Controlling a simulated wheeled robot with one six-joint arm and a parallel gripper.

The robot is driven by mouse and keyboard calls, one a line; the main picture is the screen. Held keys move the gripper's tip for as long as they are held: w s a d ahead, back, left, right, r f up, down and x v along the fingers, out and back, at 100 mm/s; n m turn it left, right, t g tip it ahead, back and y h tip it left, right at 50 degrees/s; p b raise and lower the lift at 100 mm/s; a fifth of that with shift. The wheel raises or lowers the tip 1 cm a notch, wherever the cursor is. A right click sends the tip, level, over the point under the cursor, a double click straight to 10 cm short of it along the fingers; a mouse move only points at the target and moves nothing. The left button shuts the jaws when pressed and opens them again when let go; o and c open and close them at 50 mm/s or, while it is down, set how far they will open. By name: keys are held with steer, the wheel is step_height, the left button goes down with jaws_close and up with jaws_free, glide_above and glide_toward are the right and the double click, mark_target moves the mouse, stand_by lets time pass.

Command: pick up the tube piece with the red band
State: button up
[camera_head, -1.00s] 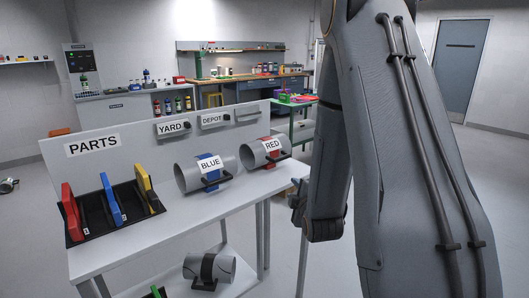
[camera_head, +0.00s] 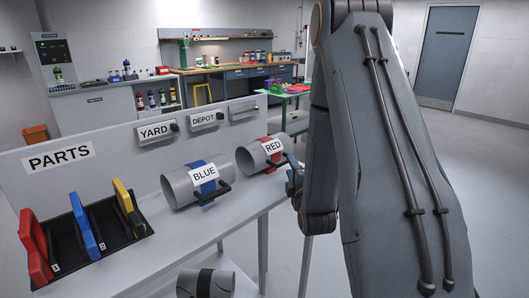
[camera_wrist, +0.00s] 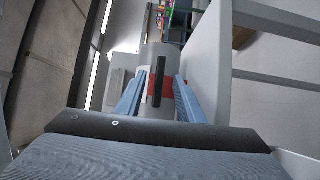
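The tube piece with the red band (camera_head: 246,161) lies on the table's right end, a grey tube with a RED label and a dark handle on its near side. In the wrist view the red band (camera_wrist: 169,89) and the upright dark handle (camera_wrist: 158,80) show straight ahead. My gripper (camera_wrist: 160,82) is open, with one blue finger on each side of the handle as seen there. I cannot tell whether the fingers reach past it. In the head view my gripper (camera_head: 294,172) is at the tube's right, partly hidden by my arm.
The blue-banded tube (camera_head: 178,189) lies just left of the red one. A dark rack (camera_head: 66,246) with red, blue and yellow plates stands at the table's left. A back panel (camera_head: 100,168) runs behind. Another tube (camera_head: 190,283) sits below the tabletop.

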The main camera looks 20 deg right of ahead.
mark_target(270, 157)
steer(key=shift+w, duration=0.9)
steer(key=shift+d+p+x, duration=0.1)
steer(key=shift+p+x, duration=0.3)
steer(key=shift+x, duration=0.75)
steer(key=shift+d+p+x, duration=0.15)
steer(key=shift+p+x, duration=0.25)
steer(key=shift+x, duration=0.75)
steer(key=shift+s, duration=0.1)
jaws_close()
